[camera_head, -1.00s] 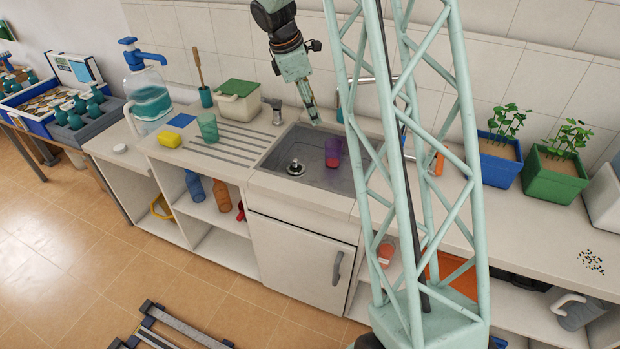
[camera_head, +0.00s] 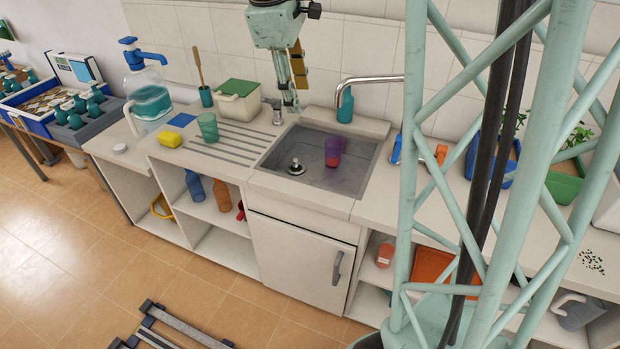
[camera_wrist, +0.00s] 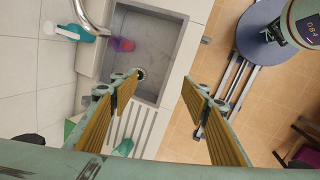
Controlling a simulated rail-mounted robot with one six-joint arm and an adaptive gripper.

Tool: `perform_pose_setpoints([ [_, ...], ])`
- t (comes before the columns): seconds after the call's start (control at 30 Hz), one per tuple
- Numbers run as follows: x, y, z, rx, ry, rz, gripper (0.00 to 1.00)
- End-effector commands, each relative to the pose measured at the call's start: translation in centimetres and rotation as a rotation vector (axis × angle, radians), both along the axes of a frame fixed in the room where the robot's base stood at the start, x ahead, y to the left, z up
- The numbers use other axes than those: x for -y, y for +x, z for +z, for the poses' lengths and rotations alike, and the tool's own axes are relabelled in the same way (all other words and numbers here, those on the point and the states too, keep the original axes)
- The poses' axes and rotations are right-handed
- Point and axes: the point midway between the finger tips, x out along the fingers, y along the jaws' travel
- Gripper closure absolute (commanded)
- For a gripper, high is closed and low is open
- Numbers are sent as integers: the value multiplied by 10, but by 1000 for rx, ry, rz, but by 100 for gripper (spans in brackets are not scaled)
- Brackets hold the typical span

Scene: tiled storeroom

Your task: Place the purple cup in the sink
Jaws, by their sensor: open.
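The purple cup (camera_head: 333,151) stands inside the sink (camera_head: 356,186), toward its back, a little right of the middle. It looks translucent, with a redder lower part. In the wrist view the cup (camera_wrist: 123,45) shows in the sink near the faucet side. My gripper (camera_head: 289,108) is above the back left edge of the sink, apart from the cup and to its left. In the wrist view my gripper (camera_wrist: 150,88) has its two yellow-padded fingers wide apart with nothing between them but the counter below.
A curved faucet (camera_head: 370,79) and a teal bottle (camera_head: 345,105) stand behind the sink. A green cup (camera_head: 208,127), a yellow sponge (camera_head: 170,140) and a lidded box (camera_head: 238,100) are on the counter to the left.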

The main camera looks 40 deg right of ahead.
Motion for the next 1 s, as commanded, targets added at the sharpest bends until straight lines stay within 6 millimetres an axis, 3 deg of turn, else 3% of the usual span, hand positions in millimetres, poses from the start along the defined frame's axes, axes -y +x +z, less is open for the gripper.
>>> perform_pose_setpoints([
  [0.5, -63, -82, 50, 114, 79, -171, 57],
  [1.0, -114, -165, 75, 205, 174, -338, 57],
])
